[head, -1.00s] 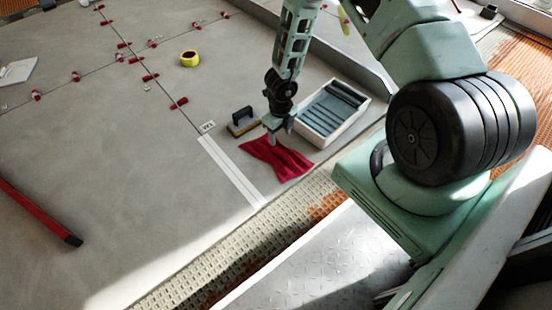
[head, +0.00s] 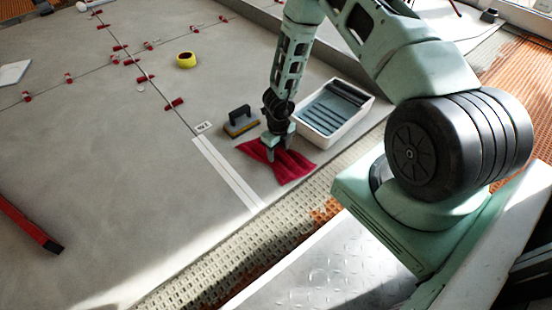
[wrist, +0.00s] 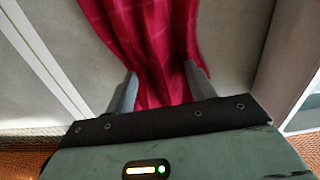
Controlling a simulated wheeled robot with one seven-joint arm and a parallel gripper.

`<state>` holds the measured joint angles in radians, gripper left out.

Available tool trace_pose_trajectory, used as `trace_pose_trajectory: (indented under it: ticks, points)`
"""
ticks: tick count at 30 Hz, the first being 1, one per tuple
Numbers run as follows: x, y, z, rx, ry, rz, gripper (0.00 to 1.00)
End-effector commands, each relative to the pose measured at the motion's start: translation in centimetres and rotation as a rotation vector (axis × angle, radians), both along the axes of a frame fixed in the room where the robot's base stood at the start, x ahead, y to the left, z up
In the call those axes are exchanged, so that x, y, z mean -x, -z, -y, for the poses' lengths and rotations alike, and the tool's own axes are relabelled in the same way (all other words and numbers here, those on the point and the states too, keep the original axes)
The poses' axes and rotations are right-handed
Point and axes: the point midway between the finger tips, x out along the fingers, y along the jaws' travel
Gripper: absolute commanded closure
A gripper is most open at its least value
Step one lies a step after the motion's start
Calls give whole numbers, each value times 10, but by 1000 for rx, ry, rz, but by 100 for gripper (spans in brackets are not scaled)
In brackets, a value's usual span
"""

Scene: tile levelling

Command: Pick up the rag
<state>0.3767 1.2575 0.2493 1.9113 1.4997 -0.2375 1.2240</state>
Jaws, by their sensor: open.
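The red rag (head: 287,167) lies flat and a little rumpled on the grey tile floor, beside the front of the white tray. In the wrist view the rag (wrist: 150,40) runs up from between my fingers to the top edge, and its narrow part lies between them. My gripper (head: 279,155) points down at the rag's narrow middle. In the wrist view my gripper (wrist: 160,88) is open, with one finger on each side of the rag. Whether the fingertips touch the floor cannot be told.
A white tray (head: 362,118) with a ribbed inside stands right behind the rag. A float with a black handle (head: 240,117) lies to its left. Yellow tape (head: 186,60), red levelling clips and a red level (head: 28,222) lie farther off.

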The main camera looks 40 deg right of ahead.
Motion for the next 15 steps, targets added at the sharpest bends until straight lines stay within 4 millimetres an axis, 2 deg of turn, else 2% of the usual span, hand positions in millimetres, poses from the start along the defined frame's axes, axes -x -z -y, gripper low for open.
trace_pose_trajectory:
  ticks: [6, 12, 15]
  points:
    - [0, 0, 0, 0, 0, 1, 45]
    - [0, 0, 0, 0, 0, 1, 100]
    - [0, 0, 0, 1, 0, 1, 100]
